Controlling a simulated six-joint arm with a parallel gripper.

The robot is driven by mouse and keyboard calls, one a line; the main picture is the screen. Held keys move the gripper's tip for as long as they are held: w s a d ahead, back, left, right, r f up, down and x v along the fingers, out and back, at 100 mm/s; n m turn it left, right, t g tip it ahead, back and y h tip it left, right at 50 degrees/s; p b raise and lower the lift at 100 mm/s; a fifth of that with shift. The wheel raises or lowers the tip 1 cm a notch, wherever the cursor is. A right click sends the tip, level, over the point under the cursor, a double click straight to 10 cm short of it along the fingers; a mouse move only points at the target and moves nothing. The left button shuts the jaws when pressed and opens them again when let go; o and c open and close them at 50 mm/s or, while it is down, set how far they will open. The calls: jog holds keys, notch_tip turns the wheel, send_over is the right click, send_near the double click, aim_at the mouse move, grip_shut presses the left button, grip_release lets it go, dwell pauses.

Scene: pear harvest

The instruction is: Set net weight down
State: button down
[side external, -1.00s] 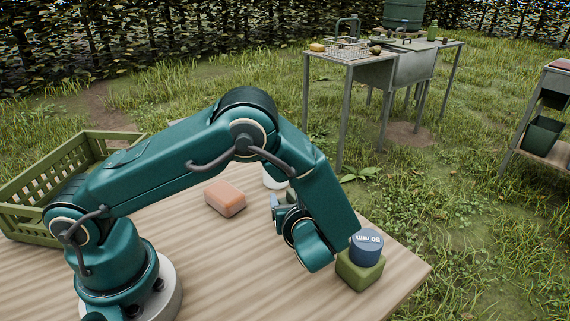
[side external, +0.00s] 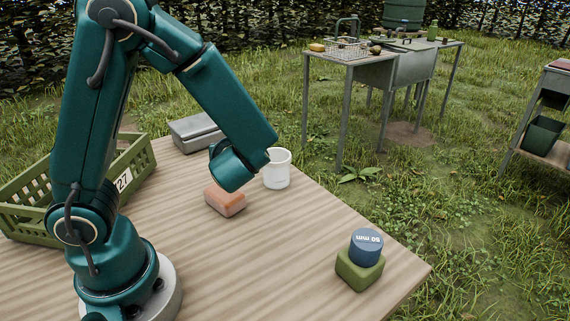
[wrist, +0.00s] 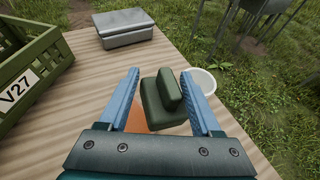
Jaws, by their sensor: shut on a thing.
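The net weight (wrist: 160,105) is a dark green block with a raised upright part. In the wrist view it sits between the two blue fingers of my gripper (wrist: 161,72), which is shut on it. It appears held above the table, with the salmon-coloured block beneath and behind it. In the side view my wrist hides the fingers and the weight, so its height over the table cannot be told exactly.
The salmon block (side external: 225,200) lies below my wrist. A white cup (side external: 277,170) stands close beside it. A grey box (side external: 195,132) and green crate (side external: 20,205) are farther left. A blue cylinder (side external: 366,246) rests on a green block (side external: 360,270); the table's front middle is clear.

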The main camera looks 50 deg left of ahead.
jog(key=shift+s+a+r, duration=0.15)
jog(key=shift+a+r, duration=0.05)
jog(key=shift+a, duration=0.05)
jog(key=shift+a+r, duration=0.1)
jog(key=shift+r, duration=0.15)
jog(key=shift+w+a+r+n+g+y, duration=0.3)
jog(key=shift+w+a+r+n+g, duration=0.15)
jog(key=shift+w+n, duration=0.3)
jog(key=s+a+n+g, duration=0.1)
jog(key=a+n+g, duration=0.65)
jog(key=a, duration=0.35)
jog(key=s+a+f+n+g, duration=0.1)
jog(key=a+f, duration=0.1)
jog(key=s+a+f+n+g, duration=0.1)
jog(key=s+a+f, duration=0.1)
jog(key=s+a+f+g, duration=0.1)
jog(key=f, duration=0.2)
jog(key=shift+s+a+n, duration=0.3)
jog(key=shift+a+n, duration=0.1)
jog(key=shift+f, duration=2.4)
jog(key=shift+f, duration=0.15)
